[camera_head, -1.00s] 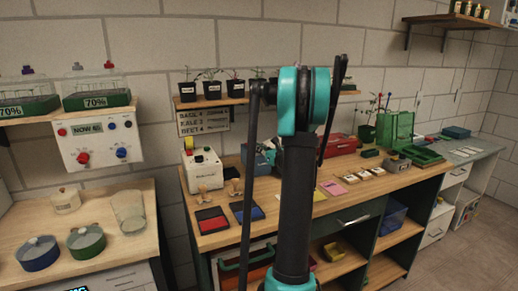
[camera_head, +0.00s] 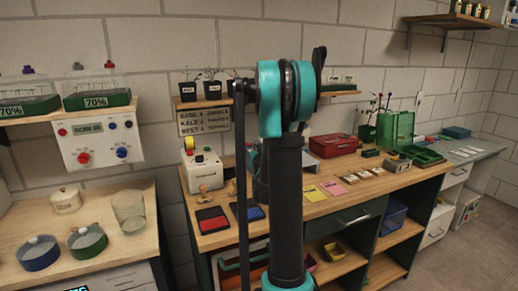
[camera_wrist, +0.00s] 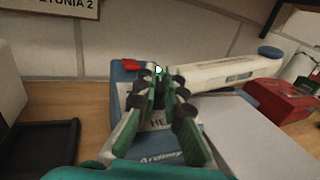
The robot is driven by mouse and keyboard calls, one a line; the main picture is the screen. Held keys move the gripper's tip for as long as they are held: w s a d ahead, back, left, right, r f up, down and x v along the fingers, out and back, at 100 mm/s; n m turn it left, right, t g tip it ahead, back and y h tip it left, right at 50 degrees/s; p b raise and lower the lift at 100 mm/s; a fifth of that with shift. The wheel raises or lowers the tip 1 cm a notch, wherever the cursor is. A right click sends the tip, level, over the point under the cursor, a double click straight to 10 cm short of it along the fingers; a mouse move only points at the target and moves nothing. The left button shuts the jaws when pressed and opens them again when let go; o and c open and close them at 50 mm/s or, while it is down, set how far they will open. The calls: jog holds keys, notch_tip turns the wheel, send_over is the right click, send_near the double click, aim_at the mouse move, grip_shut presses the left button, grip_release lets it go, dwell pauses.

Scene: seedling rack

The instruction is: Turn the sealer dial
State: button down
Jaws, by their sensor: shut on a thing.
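The sealer (camera_wrist: 125,70) is a blue and white device in the wrist view, with lettering on its front and a long white arm (camera_wrist: 225,72) with a blue end. My gripper (camera_wrist: 160,80) is over the sealer with its green-padded fingers close together, shut on a small part at the fingertips. I take this part to be the dial; the fingers hide most of it, and only a small white and green spot (camera_wrist: 158,69) shows. Its turned angle cannot be told. In the head view my arm hides the gripper and most of the sealer.
A red box (camera_wrist: 283,101) stands right of the sealer; it also shows in the head view (camera_head: 333,145). A black tray (camera_wrist: 45,145) lies to the left. A white machine (camera_head: 203,168) stands at the bench's left end. A sign (camera_head: 204,121) hangs on the wall behind.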

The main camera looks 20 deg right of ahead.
dwell(0.3)
jog(key=c, duration=1.6)
grip_release()
jog(key=v, duration=1.2)
